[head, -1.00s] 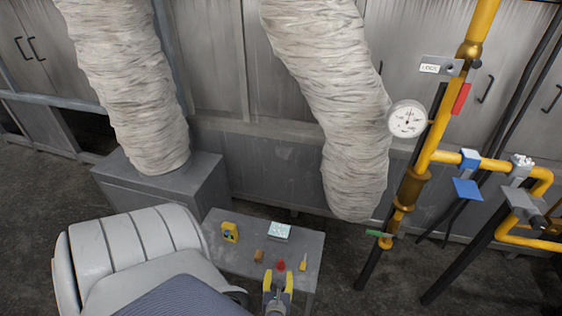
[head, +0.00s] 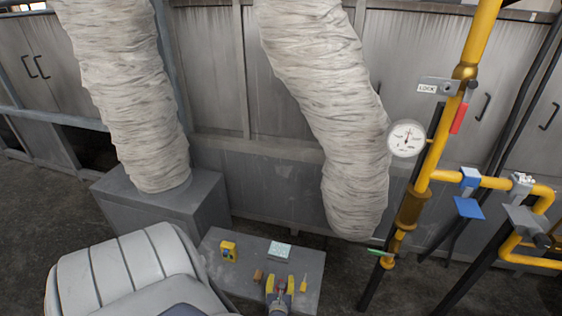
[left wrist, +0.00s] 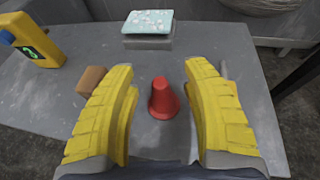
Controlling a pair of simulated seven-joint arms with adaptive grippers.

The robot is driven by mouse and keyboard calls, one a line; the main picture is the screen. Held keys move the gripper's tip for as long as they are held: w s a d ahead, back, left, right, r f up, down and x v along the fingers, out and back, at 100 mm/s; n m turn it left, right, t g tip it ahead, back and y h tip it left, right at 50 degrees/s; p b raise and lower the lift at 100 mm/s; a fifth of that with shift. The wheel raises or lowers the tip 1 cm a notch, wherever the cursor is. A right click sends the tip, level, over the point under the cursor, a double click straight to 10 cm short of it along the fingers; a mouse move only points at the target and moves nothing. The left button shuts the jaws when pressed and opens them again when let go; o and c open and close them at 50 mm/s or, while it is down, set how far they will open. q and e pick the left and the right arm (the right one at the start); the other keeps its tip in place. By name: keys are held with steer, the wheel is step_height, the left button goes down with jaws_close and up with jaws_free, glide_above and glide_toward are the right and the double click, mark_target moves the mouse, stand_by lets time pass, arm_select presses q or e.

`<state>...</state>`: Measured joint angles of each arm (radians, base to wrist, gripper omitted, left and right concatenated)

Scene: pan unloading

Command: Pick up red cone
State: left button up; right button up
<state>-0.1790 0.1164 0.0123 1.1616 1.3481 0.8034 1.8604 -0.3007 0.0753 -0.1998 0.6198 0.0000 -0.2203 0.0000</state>
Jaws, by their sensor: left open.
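The red cone (left wrist: 164,98) stands upright on the grey table (left wrist: 50,105), between and a little beyond the two yellow fingers of my left gripper (left wrist: 162,105) in the left wrist view. The fingers are open, with a gap on each side of the cone. In the head view my left gripper (head: 280,284) is over the front part of the table, and the cone (head: 281,283) shows only as a small red patch between the fingers. My right gripper is not in view.
A brown block (left wrist: 92,80) lies close to the left finger. A yellow device (left wrist: 32,40) stands at the left, and a pale green-white slab (left wrist: 148,22) lies at the back. A small yellow item (head: 303,285) stands right of the gripper in the head view.

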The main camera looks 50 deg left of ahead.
arm_select(q)
steer(key=shift+c, duration=0.6)
jaws_close()
